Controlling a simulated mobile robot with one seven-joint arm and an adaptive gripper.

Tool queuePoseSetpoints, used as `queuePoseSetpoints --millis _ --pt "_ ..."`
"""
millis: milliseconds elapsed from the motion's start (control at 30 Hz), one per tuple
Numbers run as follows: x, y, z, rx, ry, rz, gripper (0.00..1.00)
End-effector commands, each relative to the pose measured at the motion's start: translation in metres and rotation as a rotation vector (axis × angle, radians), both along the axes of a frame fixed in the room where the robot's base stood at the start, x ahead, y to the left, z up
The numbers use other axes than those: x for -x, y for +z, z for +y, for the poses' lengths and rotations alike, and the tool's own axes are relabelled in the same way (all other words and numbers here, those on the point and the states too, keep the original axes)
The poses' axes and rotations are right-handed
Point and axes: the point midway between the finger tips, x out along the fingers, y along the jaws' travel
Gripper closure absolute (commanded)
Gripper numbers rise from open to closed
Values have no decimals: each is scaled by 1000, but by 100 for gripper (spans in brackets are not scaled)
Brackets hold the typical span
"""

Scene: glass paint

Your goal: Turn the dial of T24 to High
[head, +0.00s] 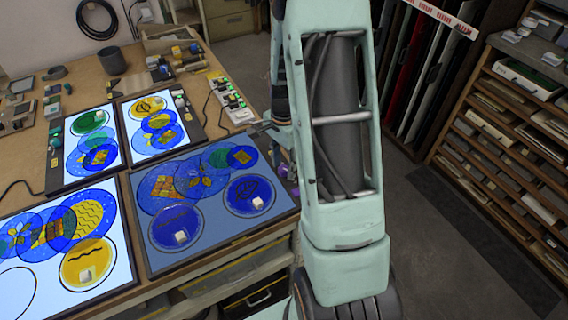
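Four flat light panels lie on the wooden workbench, and no T24 label is readable. The front right panel (270,213) is dimmer than the others and carries blue and green glass discs. The back left panel (90,115), back middle panel (138,104) and front left panel (118,280) are bright. I cannot make out a dial or its setting. My gripper (265,128) is at the back right corner of the dim panel, partly hidden by my arm. Its fingers are too small and covered to tell whether they are open or touching anything.
Small control boxes (231,97) with coloured buttons stand behind the dim panel. A dark cup (111,60) and a wooden tray (172,40) are at the back of the bench. A wooden shelf rack (500,150) stands at the right, with clear floor (425,250) before it.

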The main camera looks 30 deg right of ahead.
Motion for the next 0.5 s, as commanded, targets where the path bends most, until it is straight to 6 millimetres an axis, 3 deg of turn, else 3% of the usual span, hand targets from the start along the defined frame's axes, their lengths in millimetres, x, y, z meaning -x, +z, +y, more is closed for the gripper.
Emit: queuePoseSetpoints --millis 300,500 --pt "0 -3 0 0 1 0 61" --pt "0 -3 0 0 1 0 82"
